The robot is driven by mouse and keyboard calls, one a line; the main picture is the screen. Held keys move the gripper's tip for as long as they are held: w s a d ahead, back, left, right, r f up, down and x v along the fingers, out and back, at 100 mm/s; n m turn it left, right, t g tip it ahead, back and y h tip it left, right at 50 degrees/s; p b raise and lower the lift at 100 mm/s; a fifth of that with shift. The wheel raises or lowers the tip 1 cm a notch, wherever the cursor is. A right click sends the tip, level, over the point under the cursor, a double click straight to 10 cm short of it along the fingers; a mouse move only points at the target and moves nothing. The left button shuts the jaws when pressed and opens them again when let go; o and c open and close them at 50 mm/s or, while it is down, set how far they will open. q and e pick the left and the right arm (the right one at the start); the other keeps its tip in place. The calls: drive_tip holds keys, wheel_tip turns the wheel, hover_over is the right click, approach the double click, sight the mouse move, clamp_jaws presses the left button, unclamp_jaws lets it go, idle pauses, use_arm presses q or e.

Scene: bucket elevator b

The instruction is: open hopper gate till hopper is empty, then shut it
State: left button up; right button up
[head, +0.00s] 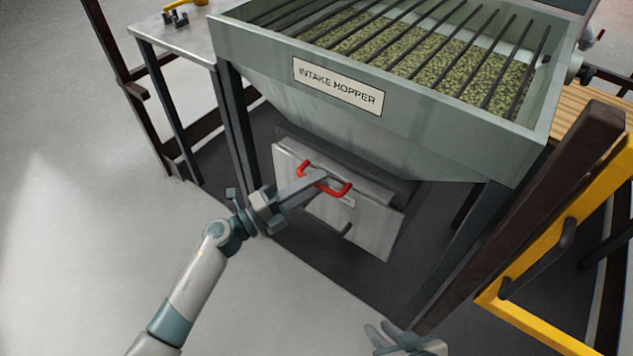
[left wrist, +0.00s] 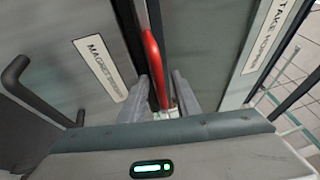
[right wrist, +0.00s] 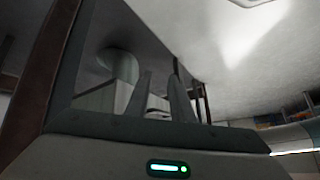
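The grey-green intake hopper (head: 260,60) holds greenish grain (head: 440,65) under dark bars. Below it is a light grey panel (head: 375,232) with a red handle (head: 345,188), and a dark handle (head: 346,230) lower down. My left gripper (head: 318,180) is at the red handle. In the left wrist view the red handle (left wrist: 153,65) runs between its fingers, which stand apart. I cannot tell whether they touch it. A label beginning "MAGNET" (left wrist: 100,67) is on the panel. My right gripper (head: 385,338) is open and empty at the bottom edge, away from the panel.
A yellow frame (head: 540,255) and a dark post (head: 530,205) stand at the right. Hopper legs (head: 238,125) flank the panel. A side table (head: 165,42) with small items is at the upper left. The floor at left is clear.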

use_arm(q)
drive_tip(key=shift+w+d, duration=0.1)
drive_tip(key=shift+d, duration=0.1)
clamp_jaws()
use_arm(e)
drive_tip(key=shift+d, duration=0.1)
